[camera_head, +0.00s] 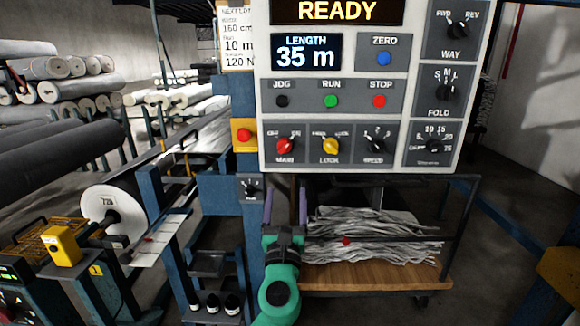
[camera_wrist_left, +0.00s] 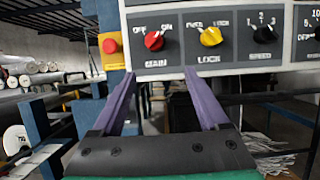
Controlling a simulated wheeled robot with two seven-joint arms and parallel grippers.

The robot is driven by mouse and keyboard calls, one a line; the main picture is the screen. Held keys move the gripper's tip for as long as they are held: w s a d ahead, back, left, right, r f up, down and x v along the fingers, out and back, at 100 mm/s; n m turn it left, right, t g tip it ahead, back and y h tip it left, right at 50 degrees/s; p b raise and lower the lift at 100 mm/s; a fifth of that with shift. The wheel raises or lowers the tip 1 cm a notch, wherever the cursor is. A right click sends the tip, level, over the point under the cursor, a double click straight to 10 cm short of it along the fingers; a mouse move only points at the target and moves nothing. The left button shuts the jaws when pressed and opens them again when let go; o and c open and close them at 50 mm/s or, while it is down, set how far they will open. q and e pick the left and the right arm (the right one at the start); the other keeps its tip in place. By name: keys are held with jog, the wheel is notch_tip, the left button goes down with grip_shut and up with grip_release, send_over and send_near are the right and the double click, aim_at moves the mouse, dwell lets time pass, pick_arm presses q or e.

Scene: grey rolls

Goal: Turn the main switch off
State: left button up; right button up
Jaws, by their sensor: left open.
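The main switch is a red rotary knob (camera_head: 285,146) at the lower left of the grey control panel (camera_head: 300,165), labelled MAIN, with OFF at its upper left and ON at its upper right. In the left wrist view the red knob (camera_wrist_left: 154,41) appears turned toward the ON side. My left gripper (camera_head: 285,190) is just below the panel, under the knob, pointing up. Its two purple fingers are spread apart and empty in the left wrist view (camera_wrist_left: 159,74), with the knob above and between the tips, not touched. My right gripper is not in view.
Right of the main switch are the yellow LOCK knob (camera_head: 331,146) and the black SPEED knob (camera_head: 377,145). A red button on a yellow box (camera_head: 244,135) sits close to the left. A small black dial (camera_head: 252,188) is beside my left fingers. A cart with grey strips (camera_head: 370,235) stands below.

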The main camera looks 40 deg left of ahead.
aim_at(284, 150)
pick_arm(q)
jog(key=p+x, duration=0.1)
jog(key=x, duration=0.3)
jog(key=p+x, duration=0.1)
jog(key=x, duration=0.4)
jog(key=s+r+p+x, duration=0.1)
jog(key=x, duration=0.3)
jog(key=shift+w+a+r, duration=0.1)
jog(key=shift+a+r, duration=0.1)
jog(key=shift+a, duration=0.25)
jog(key=shift+w+a+r, duration=0.1)
jog(key=shift+w+a, duration=0.15)
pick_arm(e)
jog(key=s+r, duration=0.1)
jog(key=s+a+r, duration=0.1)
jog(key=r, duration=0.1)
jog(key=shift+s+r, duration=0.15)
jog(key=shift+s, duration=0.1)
pick_arm(q)
jog(key=shift+c, duration=0.3)
grip_shut()
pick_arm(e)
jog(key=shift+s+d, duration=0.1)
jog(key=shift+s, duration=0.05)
